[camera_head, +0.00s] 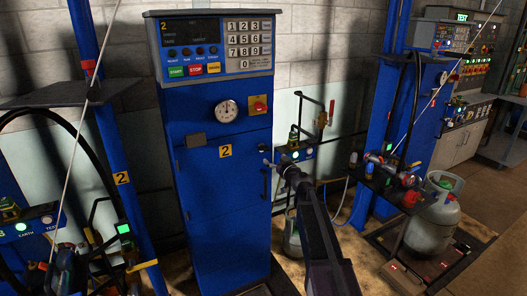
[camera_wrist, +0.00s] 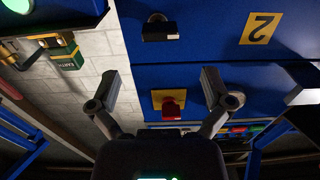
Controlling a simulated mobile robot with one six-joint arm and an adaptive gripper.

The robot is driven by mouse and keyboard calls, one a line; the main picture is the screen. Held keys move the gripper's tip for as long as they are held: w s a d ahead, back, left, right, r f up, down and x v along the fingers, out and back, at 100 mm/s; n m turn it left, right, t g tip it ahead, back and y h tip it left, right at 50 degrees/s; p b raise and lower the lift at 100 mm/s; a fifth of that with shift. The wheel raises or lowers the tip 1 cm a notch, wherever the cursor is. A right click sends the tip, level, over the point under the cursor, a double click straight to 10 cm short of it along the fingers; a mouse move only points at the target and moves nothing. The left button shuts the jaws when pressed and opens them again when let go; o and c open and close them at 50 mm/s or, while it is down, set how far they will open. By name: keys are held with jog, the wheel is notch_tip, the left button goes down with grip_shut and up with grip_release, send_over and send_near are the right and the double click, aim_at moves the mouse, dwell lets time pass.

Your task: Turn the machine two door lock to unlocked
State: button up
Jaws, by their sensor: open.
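Machine two is a tall blue cabinet (camera_head: 215,215) with a yellow "2" label (camera_head: 225,151) on its door. A small dark fitting (camera_head: 263,148), which looks like the door lock, sits at the door's right side. In the upside-down wrist view this black fitting (camera_wrist: 160,27) has a pale strip, and the "2" label (camera_wrist: 262,28) is to its right. Its lock position cannot be read. My gripper (camera_wrist: 159,74) is open and empty, with its fingers apart in front of the cabinet. In the head view, my gripper (camera_head: 277,163) is at the cabinet's right edge, just below the fitting.
A red knob on a yellow plate (camera_head: 258,105) is above the fitting; it also shows between my fingers in the wrist view (camera_wrist: 170,104). A gauge (camera_head: 227,111) and keypad (camera_head: 249,38) are higher. A gas cylinder (camera_head: 433,225) stands at right.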

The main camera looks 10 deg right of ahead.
aim_at(265, 151)
jog(key=x, duration=0.8)
jog(key=shift+w+a, duration=0.15)
jog(key=shift+w, duration=0.2)
